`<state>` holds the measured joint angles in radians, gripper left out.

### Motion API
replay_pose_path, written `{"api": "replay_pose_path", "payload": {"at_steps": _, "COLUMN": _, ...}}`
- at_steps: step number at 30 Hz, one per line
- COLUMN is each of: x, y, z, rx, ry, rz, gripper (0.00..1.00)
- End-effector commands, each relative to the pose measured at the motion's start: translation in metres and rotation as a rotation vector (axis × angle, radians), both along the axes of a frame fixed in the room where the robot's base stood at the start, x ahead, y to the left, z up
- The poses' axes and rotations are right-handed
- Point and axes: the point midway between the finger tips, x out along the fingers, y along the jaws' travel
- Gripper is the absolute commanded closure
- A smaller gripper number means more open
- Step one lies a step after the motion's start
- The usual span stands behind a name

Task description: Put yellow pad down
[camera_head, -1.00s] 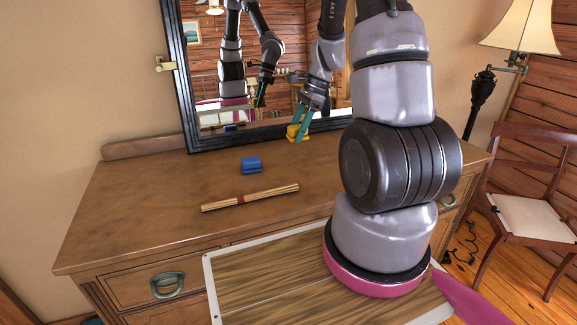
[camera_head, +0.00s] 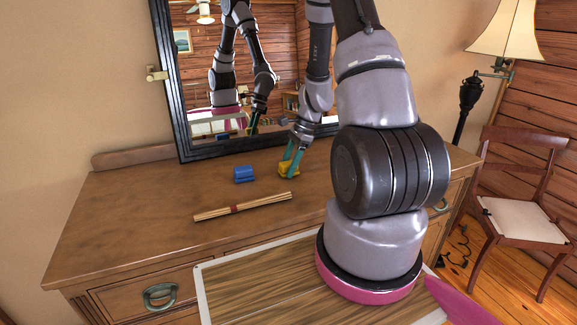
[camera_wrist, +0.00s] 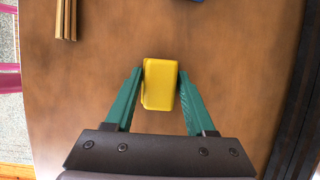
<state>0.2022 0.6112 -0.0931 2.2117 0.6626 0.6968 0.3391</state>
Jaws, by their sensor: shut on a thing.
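The yellow pad (camera_head: 288,169) is between the green fingers of my gripper (camera_head: 293,163), low at the dresser top, right of the blue block. In the wrist view the yellow pad (camera_wrist: 160,84) shows as a rounded yellow block, with a finger of my gripper (camera_wrist: 162,86) against each side. My gripper is shut on it. I cannot tell for sure whether its underside touches the wood. The dresser top (camera_head: 140,200) is brown wood.
A blue block (camera_head: 244,174) lies left of the yellow pad. A bundle of thin sticks (camera_head: 242,206) lies in front of them. A black-framed mirror (camera_head: 180,105) stands behind. The left part of the dresser top is clear.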

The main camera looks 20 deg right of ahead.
Motion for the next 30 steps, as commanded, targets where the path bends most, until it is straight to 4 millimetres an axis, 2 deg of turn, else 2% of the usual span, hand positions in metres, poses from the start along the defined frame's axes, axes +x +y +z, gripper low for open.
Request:
{"api": "replay_pose_path", "payload": {"at_steps": 13, "x": -0.002, "y": 0.000, "z": -0.014, "rx": -0.003, "ry": 0.005, "rz": 0.001, "gripper": 1.00}}
{"api": "replay_pose_path", "payload": {"at_steps": 14, "x": -0.002, "y": 0.000, "z": -0.014, "rx": -0.003, "ry": 0.005, "rz": 0.001, "gripper": 0.41}}
{"api": "replay_pose_path", "payload": {"at_steps": 15, "x": -0.002, "y": 0.000, "z": -0.014, "rx": -0.003, "ry": 0.006, "rz": 0.001, "gripper": 0.26}}
{"api": "replay_pose_path", "payload": {"at_steps": 16, "x": -0.003, "y": 0.000, "z": -0.015, "rx": -0.003, "ry": 0.006, "rz": 0.000, "gripper": 0.15}}
{"api": "replay_pose_path", "payload": {"at_steps": 26, "x": -0.004, "y": 0.000, "z": -0.014, "rx": -0.003, "ry": 0.009, "rz": 0.005, "gripper": 0.15}}
{"api": "replay_pose_path", "payload": {"at_steps": 30, "x": -0.004, "y": 0.000, "z": -0.005, "rx": -0.004, "ry": 0.005, "rz": 0.008, "gripper": 0.15}}
